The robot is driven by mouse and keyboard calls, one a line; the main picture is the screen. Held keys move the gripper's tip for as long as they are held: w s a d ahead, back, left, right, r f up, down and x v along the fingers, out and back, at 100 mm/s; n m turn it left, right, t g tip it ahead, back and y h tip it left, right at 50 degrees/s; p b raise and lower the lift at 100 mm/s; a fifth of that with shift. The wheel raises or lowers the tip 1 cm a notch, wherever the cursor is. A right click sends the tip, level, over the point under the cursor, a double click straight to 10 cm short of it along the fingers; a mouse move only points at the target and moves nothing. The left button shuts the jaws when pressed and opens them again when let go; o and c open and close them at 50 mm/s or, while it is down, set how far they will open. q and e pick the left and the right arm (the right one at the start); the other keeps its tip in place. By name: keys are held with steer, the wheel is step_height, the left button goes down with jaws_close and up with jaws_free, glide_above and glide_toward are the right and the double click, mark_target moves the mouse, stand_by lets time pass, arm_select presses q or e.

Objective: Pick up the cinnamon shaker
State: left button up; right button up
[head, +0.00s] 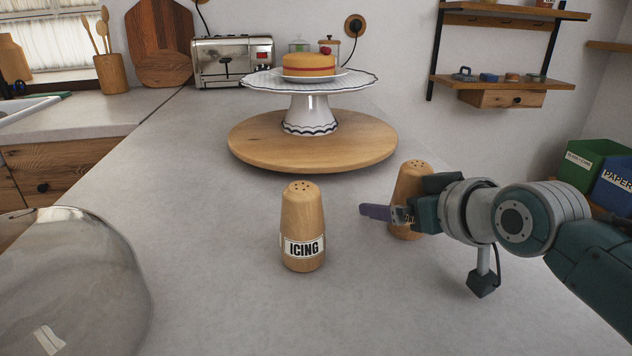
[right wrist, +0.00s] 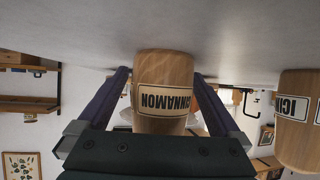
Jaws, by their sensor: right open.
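The cinnamon shaker (head: 411,176) is a light wooden cylinder with a holed, rounded top, standing upright on the grey counter. My right gripper (head: 380,212) partly hides it in the head view. In the right wrist view, which is upside down, the shaker (right wrist: 165,70) shows its CINNAMON label between the two purple fingers of my open right gripper (right wrist: 161,84). A finger lies on either side of it. I cannot tell whether either finger touches it. My left gripper is not in view.
A similar icing shaker (head: 303,225) stands upright to the left. Behind are a round wooden board (head: 250,150) and a white cake stand (head: 308,112) with a cake (head: 309,66). A shiny rounded object (head: 70,285) fills the lower left. The front middle counter is clear.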

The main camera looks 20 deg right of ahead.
steer(key=c, duration=1.4)
steer(key=shift+c, duration=0.2)
steer(key=shift+r, duration=0.1)
